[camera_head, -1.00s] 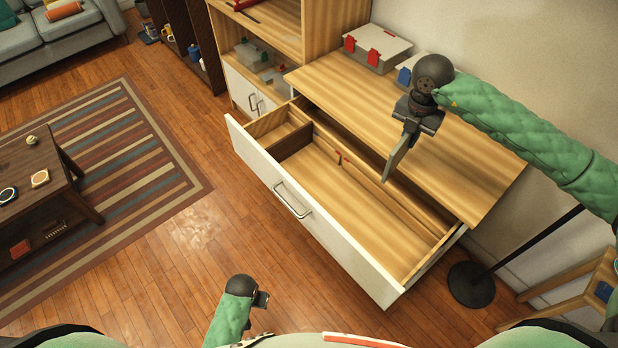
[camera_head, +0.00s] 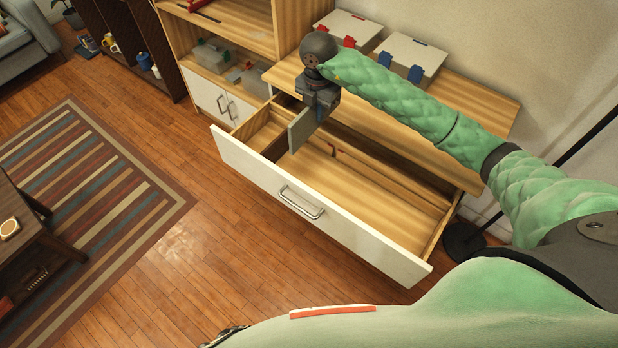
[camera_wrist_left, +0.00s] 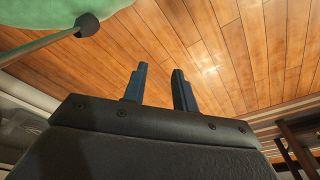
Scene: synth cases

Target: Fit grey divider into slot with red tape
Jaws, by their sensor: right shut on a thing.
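The grey divider (camera_head: 302,131) is a thin flat plate. My right gripper (camera_head: 319,108) is shut on its upper part and holds it upright over the left part of the open drawer (camera_head: 330,232). I cannot tell whether its lower edge touches the drawer. A small red tape mark (camera_head: 333,150) shows on the drawer's inner back side, to the right of the divider. The slot itself is too small to make out. My left gripper (camera_wrist_left: 160,92) is open and empty, with wooden floor behind it in the left wrist view; it is outside the head view.
A wooden top (camera_head: 465,100) overhangs the drawer's back. On it stand a white box with red clips (camera_head: 347,30) and one with blue clips (camera_head: 413,57). A shelf unit (camera_head: 225,40) with clear bins stands to the left. The floor (camera_head: 190,250) before the drawer is clear.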

